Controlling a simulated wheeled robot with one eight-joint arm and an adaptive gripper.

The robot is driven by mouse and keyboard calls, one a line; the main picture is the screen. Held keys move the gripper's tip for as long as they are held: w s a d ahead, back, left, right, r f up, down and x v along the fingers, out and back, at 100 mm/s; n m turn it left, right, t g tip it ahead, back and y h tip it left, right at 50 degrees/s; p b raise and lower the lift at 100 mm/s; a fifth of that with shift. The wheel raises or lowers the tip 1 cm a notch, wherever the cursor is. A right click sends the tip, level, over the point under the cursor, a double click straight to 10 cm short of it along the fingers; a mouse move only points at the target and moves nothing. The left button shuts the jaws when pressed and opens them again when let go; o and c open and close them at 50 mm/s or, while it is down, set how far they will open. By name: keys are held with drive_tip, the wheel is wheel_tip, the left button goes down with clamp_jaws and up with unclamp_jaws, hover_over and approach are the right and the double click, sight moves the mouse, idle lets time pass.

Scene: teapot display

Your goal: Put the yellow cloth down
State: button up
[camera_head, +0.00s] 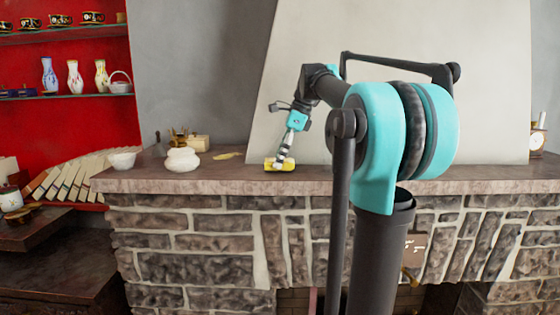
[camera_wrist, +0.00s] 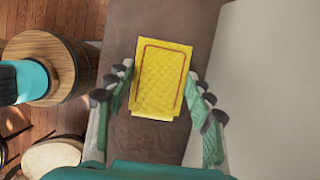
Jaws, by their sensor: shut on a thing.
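The yellow cloth (camera_head: 279,164) is a small folded block at the stone mantel shelf (camera_head: 235,178), near its front edge. In the wrist view the cloth (camera_wrist: 161,78) is a yellow rectangle with a thin reddish border line. My gripper (camera_head: 285,157) points down at the cloth from above. In the wrist view the fingers of my gripper (camera_wrist: 159,85) stand on the left and right sides of the cloth, closed on it. I cannot tell whether the cloth's underside touches the shelf.
A white lidded pot (camera_head: 182,160), a white bowl (camera_head: 122,160) and a flat yellow thing (camera_head: 227,155) are left of the cloth. Red shelves with vases (camera_head: 74,78) are at left. The shelf right of the cloth looks mostly bare.

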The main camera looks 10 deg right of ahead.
drive_tip(key=shift+f, duration=0.45)
drive_tip(key=shift+f, duration=0.15)
drive_tip(key=o, duration=1)
drive_tip(key=v, duration=1.2)
drive_tip(key=shift+a, duration=0.1)
drive_tip(key=shift+s, duration=0.1)
